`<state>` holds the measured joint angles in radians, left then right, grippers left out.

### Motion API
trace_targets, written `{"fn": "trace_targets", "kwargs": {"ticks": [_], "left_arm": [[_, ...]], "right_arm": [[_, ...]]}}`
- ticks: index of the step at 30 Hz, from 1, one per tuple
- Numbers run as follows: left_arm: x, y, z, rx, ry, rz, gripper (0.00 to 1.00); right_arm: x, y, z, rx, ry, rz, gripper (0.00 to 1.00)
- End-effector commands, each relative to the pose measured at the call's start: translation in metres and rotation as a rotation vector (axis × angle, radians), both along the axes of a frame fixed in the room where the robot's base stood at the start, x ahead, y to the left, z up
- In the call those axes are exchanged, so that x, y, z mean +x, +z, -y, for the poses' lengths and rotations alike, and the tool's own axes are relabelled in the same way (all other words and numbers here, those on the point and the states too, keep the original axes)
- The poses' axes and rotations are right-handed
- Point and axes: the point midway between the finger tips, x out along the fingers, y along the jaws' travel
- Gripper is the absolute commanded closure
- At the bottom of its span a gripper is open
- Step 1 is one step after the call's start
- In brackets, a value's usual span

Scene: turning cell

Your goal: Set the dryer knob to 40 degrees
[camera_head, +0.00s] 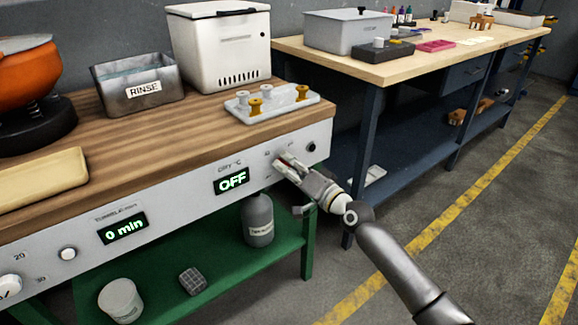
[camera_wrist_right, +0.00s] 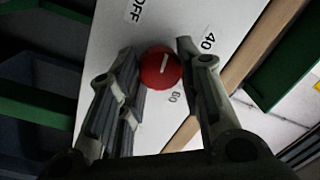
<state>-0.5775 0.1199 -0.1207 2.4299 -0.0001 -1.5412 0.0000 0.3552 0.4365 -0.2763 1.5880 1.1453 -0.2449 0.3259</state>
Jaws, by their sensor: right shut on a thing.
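The dryer knob is a round red knob (camera_wrist_right: 160,68) with a white pointer line. In the right wrist view it sits between the fingers of my right gripper (camera_wrist_right: 158,80), which is shut on it. Labels OFF, 40 and 60 show around the knob; the line slants, and which label it points at is hard to tell. In the head view my right gripper (camera_head: 284,164) is at the front panel, covering most of the knob. The dryer display (camera_head: 231,180) reads OFF. My left gripper is not in view.
The front panel (camera_head: 185,208) also has a 0 min display (camera_head: 122,228) and a small black button (camera_head: 311,147) right of my gripper. A white tray (camera_head: 272,108) with spools stands on the counter above. A grey bottle (camera_head: 258,222) stands on the green shelf below.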

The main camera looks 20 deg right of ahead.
Motion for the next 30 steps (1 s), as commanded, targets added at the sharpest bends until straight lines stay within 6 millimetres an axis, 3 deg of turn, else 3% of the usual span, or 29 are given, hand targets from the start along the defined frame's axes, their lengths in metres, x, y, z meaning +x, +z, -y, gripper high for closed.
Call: {"fn": "trace_targets", "kwargs": {"ticks": [7, 30], "left_arm": [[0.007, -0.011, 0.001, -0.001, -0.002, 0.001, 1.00], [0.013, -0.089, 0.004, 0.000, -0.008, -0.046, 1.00]], "right_arm": [[0.000, -0.001, 0.000, 0.224, -0.001, -0.083, 0.91], [0.000, -0.002, -0.001, 0.805, -0.001, -0.292, 0.91]]}}
